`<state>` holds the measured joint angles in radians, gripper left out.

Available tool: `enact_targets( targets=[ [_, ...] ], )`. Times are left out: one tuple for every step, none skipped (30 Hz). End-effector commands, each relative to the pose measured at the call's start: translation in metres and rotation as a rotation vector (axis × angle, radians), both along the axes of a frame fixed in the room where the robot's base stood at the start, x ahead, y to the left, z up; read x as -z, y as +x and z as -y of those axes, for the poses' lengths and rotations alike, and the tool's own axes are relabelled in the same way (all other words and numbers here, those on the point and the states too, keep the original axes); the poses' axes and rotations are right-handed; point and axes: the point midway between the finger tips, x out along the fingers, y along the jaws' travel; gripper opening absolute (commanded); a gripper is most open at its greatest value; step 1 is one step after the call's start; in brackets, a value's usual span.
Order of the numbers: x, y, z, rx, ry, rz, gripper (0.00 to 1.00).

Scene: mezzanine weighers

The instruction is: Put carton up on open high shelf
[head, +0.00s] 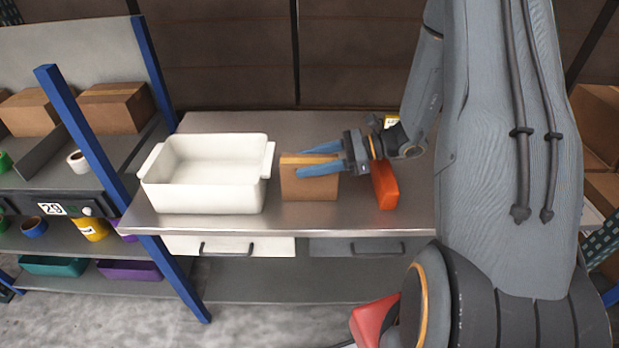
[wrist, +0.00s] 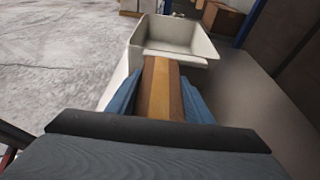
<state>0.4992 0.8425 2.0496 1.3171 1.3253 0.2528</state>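The carton (head: 309,187) is a small brown box with a tan strip along its top, upright on the steel worktop. It also shows in the wrist view (wrist: 161,95), between the fingers. My gripper (head: 318,159) has blue fingers, one in front of the carton and one behind it, near its top. The fingers lie close along both sides; I cannot tell whether they press on it. I cannot make out an open high shelf for certain in either view.
A white tub (head: 203,203) stands left of the carton and an orange-red box (head: 385,184) right of it. The steel worktop (head: 290,222) has drawers below. A rack with blue posts (head: 90,140) holds cartons (head: 115,107), tape rolls and bins at left.

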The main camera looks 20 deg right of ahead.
Motion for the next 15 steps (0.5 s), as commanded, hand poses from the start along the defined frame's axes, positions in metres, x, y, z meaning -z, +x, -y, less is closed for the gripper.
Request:
enact_targets(
  targets=[
    [-0.0001, 0.0000, 0.0001, 0.000, 0.000, 0.000, 0.35],
    [-0.0001, 0.0000, 0.0001, 0.000, 0.000, 0.000, 0.30],
    [-0.0002, 0.0000, 0.0002, 0.000, 0.000, 0.000, 0.23],
    [-0.0002, 0.0000, 0.0002, 0.000, 0.000, 0.000, 0.18],
    [-0.0002, 0.0000, 0.0002, 0.000, 0.000, 0.000, 0.13],
    [-0.0002, 0.0000, 0.0002, 0.000, 0.000, 0.000, 0.06],
    [-0.0002, -0.0001, 0.0002, 0.000, 0.000, 0.000, 0.01],
    [-0.0002, -0.0001, 0.0002, 0.000, 0.000, 0.000, 0.00],
    [-0.0007, 0.0001, 0.0003, 0.000, 0.001, 0.000, 0.00],
    [-0.0007, 0.0001, 0.0003, 0.000, 0.001, 0.000, 0.00],
    [-0.0007, 0.0001, 0.0003, 0.000, 0.001, 0.000, 0.00],
    [-0.0007, 0.0001, 0.0003, 0.000, 0.001, 0.000, 0.00],
    [-0.0007, 0.0001, 0.0003, 0.000, 0.001, 0.000, 0.00],
    [-0.0007, 0.0001, 0.0003, 0.000, 0.001, 0.000, 0.00],
    [-0.0009, 0.0001, 0.0003, 0.000, 0.001, 0.001, 0.00]
  ],
)
